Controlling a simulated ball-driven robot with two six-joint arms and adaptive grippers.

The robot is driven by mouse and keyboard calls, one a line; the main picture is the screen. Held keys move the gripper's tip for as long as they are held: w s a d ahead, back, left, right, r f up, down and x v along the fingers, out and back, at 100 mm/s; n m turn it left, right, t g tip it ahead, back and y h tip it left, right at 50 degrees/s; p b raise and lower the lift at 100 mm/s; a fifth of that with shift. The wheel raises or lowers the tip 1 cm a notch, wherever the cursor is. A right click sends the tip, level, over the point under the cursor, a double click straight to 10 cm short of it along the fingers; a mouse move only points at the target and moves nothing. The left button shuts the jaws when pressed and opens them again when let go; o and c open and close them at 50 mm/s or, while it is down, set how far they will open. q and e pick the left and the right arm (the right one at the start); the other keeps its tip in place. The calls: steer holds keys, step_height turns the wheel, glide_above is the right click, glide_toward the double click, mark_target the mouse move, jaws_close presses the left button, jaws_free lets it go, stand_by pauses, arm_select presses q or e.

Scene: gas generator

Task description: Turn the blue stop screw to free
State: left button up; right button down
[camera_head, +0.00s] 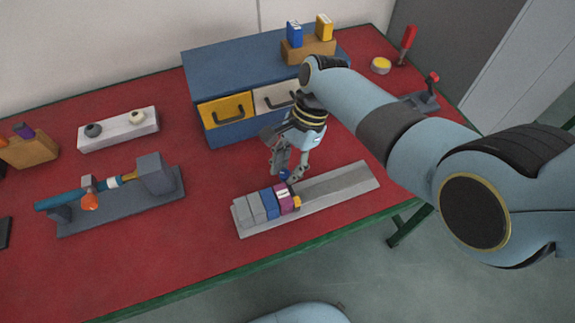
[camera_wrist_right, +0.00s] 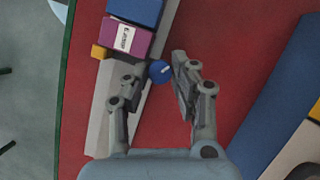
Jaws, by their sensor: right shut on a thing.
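The blue stop screw (camera_head: 285,175) is a small round knob at the far edge of the grey rail (camera_head: 345,186). In the right wrist view the blue stop screw (camera_wrist_right: 160,71) has a short pale mark on its top. My right gripper (camera_head: 290,172) reaches down over it, with a finger on either side, shut on it; the right gripper (camera_wrist_right: 158,72) shows the same in the wrist view. Grey, blue and purple blocks sit in a row on the rail, the purple block (camera_wrist_right: 123,38) bearing a white label. My left gripper is not in view.
A yellow piece (camera_head: 296,202) sticks out beside the purple block. Behind the rail stands a blue drawer cabinet (camera_head: 235,70). To the left is a grey stand (camera_head: 122,208) holding a teal rod. Bare red table lies between them.

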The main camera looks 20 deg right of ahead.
steer(key=shift+w+n, duration=0.1)
steer(key=shift+n, duration=0.3)
steer(key=n, duration=0.2)
steer(key=n+g+h, duration=0.1)
steer(key=n, duration=0.1)
steer(key=shift+w+a+n+g, duration=0.15)
steer(key=shift+n+g, duration=0.15)
steer(key=shift+a+n+g+h+b, duration=0.1)
steer(key=shift+n+g+h+b, duration=0.5)
steer(key=shift+n, duration=1.3)
steer(key=c, duration=1.1)
jaws_free()
steer(key=v, duration=1.2)
steer(key=shift+a+r, duration=0.1)
